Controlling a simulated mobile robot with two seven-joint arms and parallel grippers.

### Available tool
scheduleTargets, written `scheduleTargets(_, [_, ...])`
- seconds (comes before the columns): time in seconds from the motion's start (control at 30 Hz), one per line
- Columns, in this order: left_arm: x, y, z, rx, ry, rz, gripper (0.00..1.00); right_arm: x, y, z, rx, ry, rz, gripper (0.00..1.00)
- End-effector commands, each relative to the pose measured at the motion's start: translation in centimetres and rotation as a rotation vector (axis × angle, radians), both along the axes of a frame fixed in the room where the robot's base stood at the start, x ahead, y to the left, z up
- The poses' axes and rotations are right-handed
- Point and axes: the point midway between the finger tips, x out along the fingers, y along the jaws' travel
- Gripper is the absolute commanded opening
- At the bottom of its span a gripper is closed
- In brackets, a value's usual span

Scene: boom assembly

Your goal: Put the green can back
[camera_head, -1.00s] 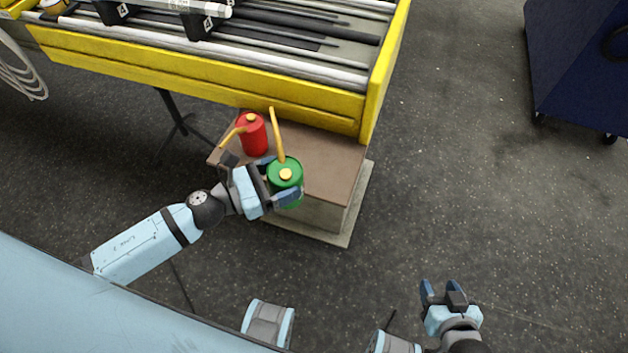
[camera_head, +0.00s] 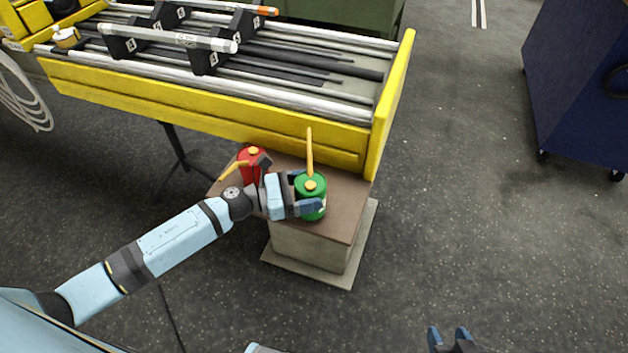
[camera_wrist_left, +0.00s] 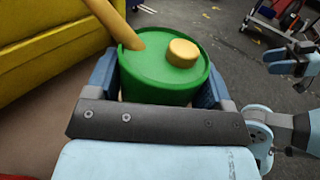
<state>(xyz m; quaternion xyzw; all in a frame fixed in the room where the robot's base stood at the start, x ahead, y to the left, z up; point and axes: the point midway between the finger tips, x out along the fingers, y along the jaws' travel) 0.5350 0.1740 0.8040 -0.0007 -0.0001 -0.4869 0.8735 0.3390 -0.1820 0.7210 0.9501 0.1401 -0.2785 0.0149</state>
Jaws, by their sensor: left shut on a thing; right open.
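The green can (camera_head: 311,190) has a yellow cap and a long yellow spout. My left gripper (camera_head: 308,194) is shut on it, with a finger on each side of its body. In the left wrist view the can (camera_wrist_left: 165,75) fills the space between the fingers (camera_wrist_left: 157,88), upright as far as I can see. In the head view it is over the right part of the brown box top (camera_head: 342,215); whether it touches the top I cannot tell. My right gripper (camera_head: 450,336) is open and empty at the bottom edge, partly cut off.
A red can (camera_head: 250,163) with a yellow spout stands on the box top, left of the green can, partly hidden by my left arm. A yellow-sided rack (camera_head: 210,108) with rods stands behind the box. A dark blue cabinet (camera_head: 575,95) is at right. The floor between is clear.

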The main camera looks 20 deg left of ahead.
Motion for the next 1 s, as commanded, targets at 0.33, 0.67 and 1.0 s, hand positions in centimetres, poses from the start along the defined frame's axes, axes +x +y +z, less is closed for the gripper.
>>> scheduleTargets(0.33, [4.2,-0.2,-0.9,-0.001,0.003,0.0,0.47,0.0,0.0,-0.3,-0.001,0.0,0.0,0.5])
scheduleTargets(0.67, [4.2,-0.2,-1.5,0.0,-0.001,0.0,0.47,0.1,0.0,-0.1,-0.002,-0.005,0.001,0.5])
scheduleTargets(1.0, [4.1,-0.2,-1.8,0.001,0.001,0.0,0.85,0.1,0.1,-0.2,0.0,-0.007,0.001,0.5])
